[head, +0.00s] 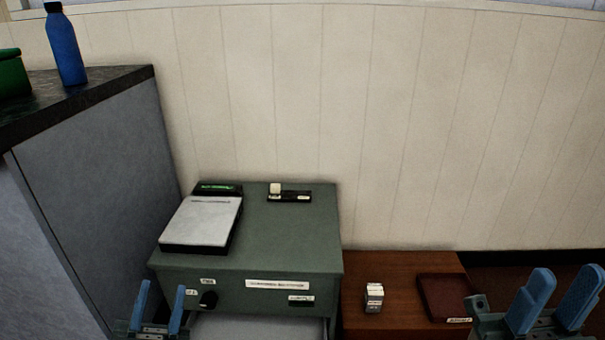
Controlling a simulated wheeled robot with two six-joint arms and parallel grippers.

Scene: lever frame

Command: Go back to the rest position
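My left gripper (160,304) is at the bottom left, with its two blue fingers apart and nothing between them. It is in front of the left part of the green-grey cabinet (290,235). My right gripper (552,300) is at the bottom right, with its blue fingers apart and empty. It is in front of the right end of the brown table (395,285). The cabinet's front has a black knob (208,299), several white labels and a pale opening or tray (260,328) low down, cut off by the frame edge.
A scale-like device with a white plate (202,221) and a small black block with a white switch (289,195) sit on the cabinet. A blue bottle (64,45) stands on the left counter.

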